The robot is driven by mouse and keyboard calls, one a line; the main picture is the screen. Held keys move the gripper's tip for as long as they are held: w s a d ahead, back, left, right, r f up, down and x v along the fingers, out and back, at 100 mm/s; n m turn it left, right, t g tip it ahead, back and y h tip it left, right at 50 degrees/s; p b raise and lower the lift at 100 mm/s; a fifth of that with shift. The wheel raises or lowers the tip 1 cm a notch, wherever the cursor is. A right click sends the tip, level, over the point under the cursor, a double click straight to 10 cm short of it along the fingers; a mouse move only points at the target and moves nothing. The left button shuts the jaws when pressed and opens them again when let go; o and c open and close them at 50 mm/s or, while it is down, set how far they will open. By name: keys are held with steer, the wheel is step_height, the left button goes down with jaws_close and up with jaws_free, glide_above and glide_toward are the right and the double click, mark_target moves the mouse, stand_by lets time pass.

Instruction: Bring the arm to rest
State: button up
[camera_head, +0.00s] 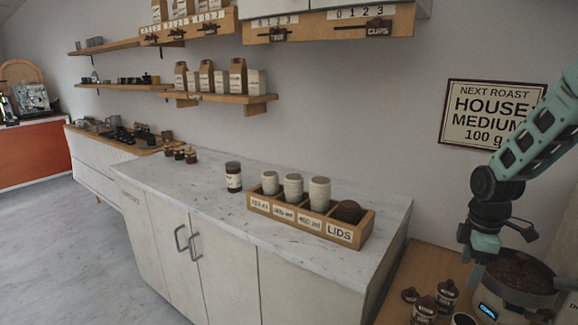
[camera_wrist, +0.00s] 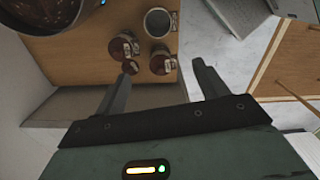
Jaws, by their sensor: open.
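My arm (camera_head: 535,130) comes in from the right and is bent, with my gripper hanging low at its end. In the wrist view my gripper (camera_wrist: 160,72) has its two fingers wide apart, with nothing held between them. Beyond the fingers is a wooden surface (camera_wrist: 85,60) with brown-lidded jars (camera_wrist: 122,48) and an open cup (camera_wrist: 157,22). In the head view the hand hangs beside a round bin of dark beans (camera_head: 520,275). The fingertips are hard to make out there.
A labelled wooden organiser (camera_head: 340,232) with cups and a LIDS section stands on the white counter (camera_head: 200,190). A dark jar (camera_head: 233,177) stands left of it. Small jars (camera_head: 446,295) are close below the hand. Shelves (camera_head: 225,97) line the wall.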

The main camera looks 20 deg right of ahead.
steer(key=a+r+b, duration=0.3)
steer(key=a, duration=2.1)
steer(key=s+a+r+m+b, duration=0.1)
steer(key=s+a+m, duration=0.1)
steer(key=s+a, duration=1.4)
steer(key=shift+s+r+m+y+b, duration=0.15)
steer(key=shift+s+m+y+b, duration=0.15)
steer(key=shift+s+b, duration=0.05)
